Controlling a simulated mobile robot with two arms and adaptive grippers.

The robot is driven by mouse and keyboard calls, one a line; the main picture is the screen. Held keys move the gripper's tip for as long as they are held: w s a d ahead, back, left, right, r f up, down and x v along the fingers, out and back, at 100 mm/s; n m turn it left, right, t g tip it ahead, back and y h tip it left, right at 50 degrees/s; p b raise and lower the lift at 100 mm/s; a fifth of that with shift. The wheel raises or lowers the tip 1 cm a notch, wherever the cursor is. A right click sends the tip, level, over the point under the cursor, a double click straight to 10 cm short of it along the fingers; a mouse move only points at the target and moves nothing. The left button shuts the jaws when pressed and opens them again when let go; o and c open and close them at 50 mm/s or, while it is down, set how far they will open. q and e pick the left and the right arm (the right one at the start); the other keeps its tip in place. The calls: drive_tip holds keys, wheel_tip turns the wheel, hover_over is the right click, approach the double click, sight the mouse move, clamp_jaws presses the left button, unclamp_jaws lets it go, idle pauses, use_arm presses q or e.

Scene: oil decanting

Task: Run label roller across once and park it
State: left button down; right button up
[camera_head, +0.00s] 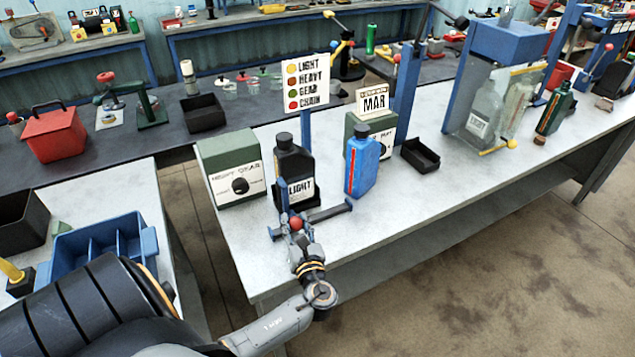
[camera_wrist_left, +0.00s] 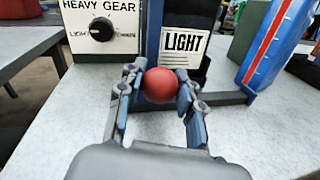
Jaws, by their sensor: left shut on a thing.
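A black bottle (camera_head: 294,165) with a white LIGHT label (camera_head: 300,189) stands upright in a blue and dark frame (camera_head: 330,212) near the front edge of the white bench. The label also shows in the wrist view (camera_wrist_left: 184,44). My left gripper (camera_head: 297,228) is at the front of this frame, its fingers closed around a red ball knob (camera_wrist_left: 159,85). The knob sits just in front of the bottle, below and left of the label in the wrist view. The part behind the knob is mostly hidden. My right gripper is not in view.
A blue bottle (camera_head: 362,163) stands close to the right of the frame, and a green HEAVY GEAR box (camera_head: 228,165) to the left. A black tray (camera_head: 420,156) and a sign board (camera_head: 306,84) stand behind. The bench is clear at front right.

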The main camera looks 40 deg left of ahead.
use_arm(q)
drive_tip(key=shift+s+a+p, duration=0.15)
drive_tip(key=shift+s+a, duration=0.05)
drive_tip(key=shift+s, duration=0.3)
drive_tip(key=shift+s+a+p, duration=0.15)
drive_tip(key=shift+s, duration=0.35)
drive_tip(key=shift+s+a+f, duration=0.1)
drive_tip(key=shift+s+f, duration=0.05)
drive_tip(key=shift+s, duration=0.05)
drive_tip(key=c, duration=1.1)
unclamp_jaws()
drive_tip(key=shift+c, duration=0.2)
drive_tip(key=shift+o, duration=1.4)
drive_tip(key=shift+s, duration=0.2)
drive_tip(key=shift+s+d, duration=0.1)
drive_tip(key=shift+d, duration=0.25)
drive_tip(key=v, duration=1.1)
drive_tip(key=shift+s, duration=0.2)
